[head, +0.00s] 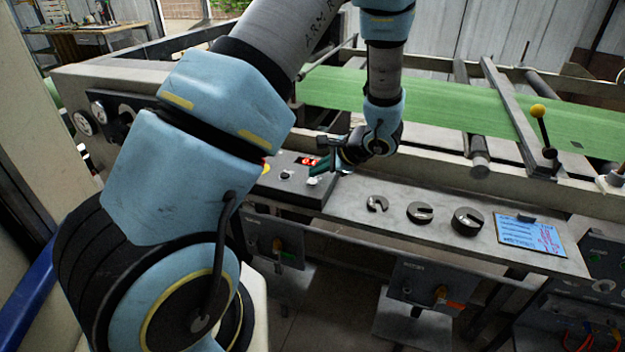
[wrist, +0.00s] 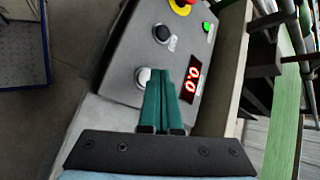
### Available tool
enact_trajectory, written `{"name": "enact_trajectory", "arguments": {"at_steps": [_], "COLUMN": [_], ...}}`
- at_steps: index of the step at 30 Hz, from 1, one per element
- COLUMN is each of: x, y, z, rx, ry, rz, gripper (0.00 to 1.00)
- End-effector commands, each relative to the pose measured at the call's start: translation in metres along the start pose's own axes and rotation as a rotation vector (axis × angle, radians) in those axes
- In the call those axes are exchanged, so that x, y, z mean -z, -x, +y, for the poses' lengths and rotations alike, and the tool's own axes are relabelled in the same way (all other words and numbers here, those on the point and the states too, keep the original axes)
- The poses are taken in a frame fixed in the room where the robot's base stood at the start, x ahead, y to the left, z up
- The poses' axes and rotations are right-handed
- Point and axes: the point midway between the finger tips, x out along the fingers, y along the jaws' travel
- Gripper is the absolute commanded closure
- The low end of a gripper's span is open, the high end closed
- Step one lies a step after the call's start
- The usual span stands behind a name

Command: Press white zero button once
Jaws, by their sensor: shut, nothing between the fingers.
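The white button (wrist: 143,76) is a round cap on a grey control box (wrist: 122,75). It also shows in the head view (head: 313,181), just below the gripper's fingers. My gripper (wrist: 175,76) is shut and empty, its green fingers together over the box. In the wrist view the fingers lie just right of the white button and cover part of its right side. In the head view my gripper (head: 323,166) is low over the box. I cannot tell whether a fingertip touches the button. A red display (wrist: 192,79) beside the fingers appears to read 0.0.
The box also carries a black knob (wrist: 162,33), a green button (wrist: 207,27) and a red stop button on yellow (wrist: 182,5). Slotted round weights (head: 420,212) and a blue card (head: 531,234) lie on the ledge to the right. Green sheet (head: 440,108) runs behind.

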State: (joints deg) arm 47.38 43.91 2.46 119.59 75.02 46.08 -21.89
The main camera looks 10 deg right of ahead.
Motion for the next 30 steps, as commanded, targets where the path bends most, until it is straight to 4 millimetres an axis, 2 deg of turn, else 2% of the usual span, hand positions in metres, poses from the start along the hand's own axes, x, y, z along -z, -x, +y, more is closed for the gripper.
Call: {"name": "enact_trajectory", "arguments": {"at_steps": [13, 30], "x": [-0.003, -0.027], "y": [0.004, 0.037], "z": [-0.003, -0.026], "rx": [0.0, 0.0], "ry": [-0.001, 0.0], "rz": [0.0, 0.0], "gripper": [1.0, 1.0]}}
